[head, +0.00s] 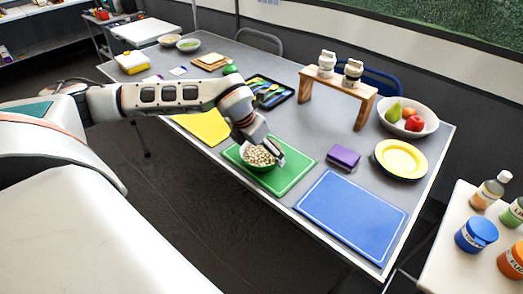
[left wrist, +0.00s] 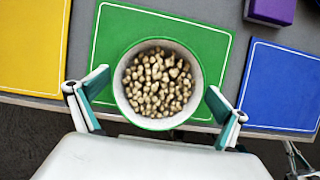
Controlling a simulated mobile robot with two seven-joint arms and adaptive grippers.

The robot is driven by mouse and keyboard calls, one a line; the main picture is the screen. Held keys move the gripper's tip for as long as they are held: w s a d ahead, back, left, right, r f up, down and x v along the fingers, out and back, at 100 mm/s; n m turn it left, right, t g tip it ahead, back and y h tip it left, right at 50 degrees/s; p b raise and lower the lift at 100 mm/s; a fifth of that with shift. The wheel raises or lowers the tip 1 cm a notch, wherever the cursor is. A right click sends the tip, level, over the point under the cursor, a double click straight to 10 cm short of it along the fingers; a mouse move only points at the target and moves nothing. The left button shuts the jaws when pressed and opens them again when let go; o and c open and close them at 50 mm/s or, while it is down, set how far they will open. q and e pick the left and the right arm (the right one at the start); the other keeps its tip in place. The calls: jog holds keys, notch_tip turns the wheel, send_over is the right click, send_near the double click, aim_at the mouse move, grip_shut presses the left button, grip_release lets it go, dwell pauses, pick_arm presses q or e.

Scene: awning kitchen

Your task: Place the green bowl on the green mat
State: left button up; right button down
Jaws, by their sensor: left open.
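The green bowl (head: 258,157) is full of pale nut-like pieces. It sits over the green mat (head: 286,177), near its left side in the head view. In the left wrist view the bowl (left wrist: 118,89) lies within the left and right edges of the green mat (left wrist: 210,45), close to its lower edge. My right gripper is not in view.
A yellow mat (head: 205,127) lies left and a blue mat (head: 350,216) right of the green one. A purple block (head: 343,157) and yellow plate (head: 401,158) are nearby. A wooden stand (head: 337,89) holds two jars behind. The table's front edge is close.

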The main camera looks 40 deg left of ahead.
pick_arm(q)
jog(key=p+v, duration=0.2)
jog(key=v, duration=1)
